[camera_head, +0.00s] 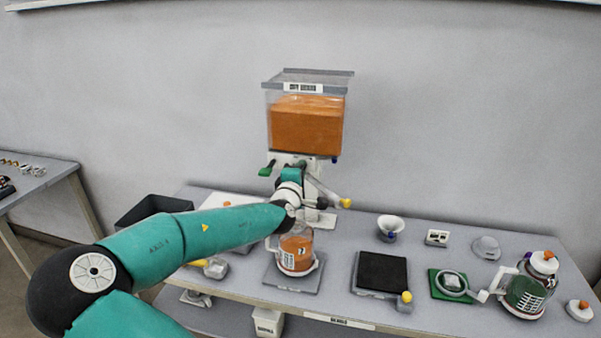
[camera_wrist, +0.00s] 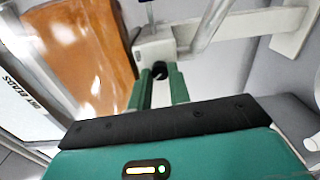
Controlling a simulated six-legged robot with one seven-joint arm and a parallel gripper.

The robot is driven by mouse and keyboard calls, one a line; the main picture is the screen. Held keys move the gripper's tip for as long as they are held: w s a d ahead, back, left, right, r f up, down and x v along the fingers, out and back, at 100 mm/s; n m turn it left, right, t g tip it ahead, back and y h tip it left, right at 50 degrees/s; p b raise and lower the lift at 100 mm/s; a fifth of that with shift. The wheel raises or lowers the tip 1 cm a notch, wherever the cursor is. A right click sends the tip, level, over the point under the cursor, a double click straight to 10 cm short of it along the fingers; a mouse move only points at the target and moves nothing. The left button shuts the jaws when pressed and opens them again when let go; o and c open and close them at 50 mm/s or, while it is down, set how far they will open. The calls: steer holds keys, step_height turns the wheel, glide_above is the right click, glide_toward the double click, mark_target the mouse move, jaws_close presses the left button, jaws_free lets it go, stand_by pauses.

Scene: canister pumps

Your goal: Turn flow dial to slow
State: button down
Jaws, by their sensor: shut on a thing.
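The dispenser (camera_head: 305,125) is a clear hopper of orange beads on a white stand, at the back middle of the table. In the wrist view its orange contents (camera_wrist: 85,50) fill the upper left. A small dark round knob, seemingly the flow dial (camera_wrist: 160,69), sits on a white block under the hopper. My gripper (camera_wrist: 157,82) has its two green fingers on either side of the knob, shut on it. In the head view my wrist hides the dial and fingertips. The dial's markings and setting cannot be read.
A jug of orange beads (camera_head: 296,250) stands on a grey pad below my arm. A green lever (camera_head: 267,168) and a yellow-tipped lever (camera_head: 345,203) stick out by the stand. A black pad (camera_head: 382,271), white funnel (camera_head: 390,227) and green-filled jug (camera_head: 525,293) stand right.

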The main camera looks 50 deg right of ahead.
steer(key=shift+n, duration=0.5)
steer(key=c, duration=1.3)
jaws_free()
steer(key=v, duration=1.4)
steer(key=shift+d, duration=0.1)
